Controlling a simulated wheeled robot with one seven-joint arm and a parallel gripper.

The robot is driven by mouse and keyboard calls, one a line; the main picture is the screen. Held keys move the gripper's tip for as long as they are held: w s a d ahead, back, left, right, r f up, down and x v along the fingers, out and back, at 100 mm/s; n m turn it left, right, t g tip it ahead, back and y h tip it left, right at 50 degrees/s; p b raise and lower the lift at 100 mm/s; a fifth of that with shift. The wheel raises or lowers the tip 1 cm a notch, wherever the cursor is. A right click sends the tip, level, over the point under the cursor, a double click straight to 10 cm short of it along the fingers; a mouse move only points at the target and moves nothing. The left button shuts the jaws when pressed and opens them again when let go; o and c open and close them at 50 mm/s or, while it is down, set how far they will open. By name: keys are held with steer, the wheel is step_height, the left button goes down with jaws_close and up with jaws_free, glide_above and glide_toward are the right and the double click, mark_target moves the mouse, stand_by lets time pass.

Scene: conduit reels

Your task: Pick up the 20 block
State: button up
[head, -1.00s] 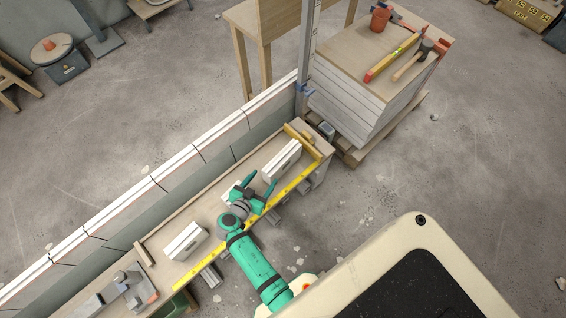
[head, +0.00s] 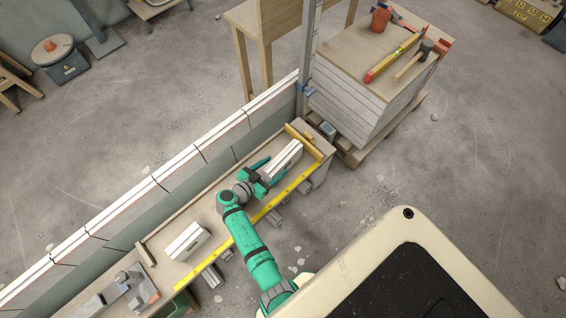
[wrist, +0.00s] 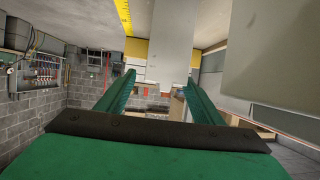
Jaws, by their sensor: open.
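White blocks lie on a narrow wooden bench (head: 205,240). One block (head: 286,158) is at its far right end and another (head: 187,242) is towards the left. No number is readable on either, so I cannot tell which is the 20 block. My green gripper (head: 270,173) is open at the near left end of the right-hand block. In the wrist view, a pale flat block face (wrist: 168,50) shows beyond and between the spread fingers (wrist: 159,80). I cannot tell whether the fingers touch it. The middle of the bench is partly hidden by my arm.
A yellow measuring strip (head: 298,182) runs along the bench's front edge. A low panelled wall (head: 150,195) stands behind it. A stack of boards (head: 345,95) with a hammer (head: 412,62) and a level (head: 392,60) stands beyond the right end.

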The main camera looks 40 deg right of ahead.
mark_target(280, 162)
steer(key=shift+x, duration=2.6)
steer(key=shift+w+a+f, duration=0.1)
steer(key=shift+w, duration=0.15)
jaws_close()
steer(key=shift+s, duration=0.1)
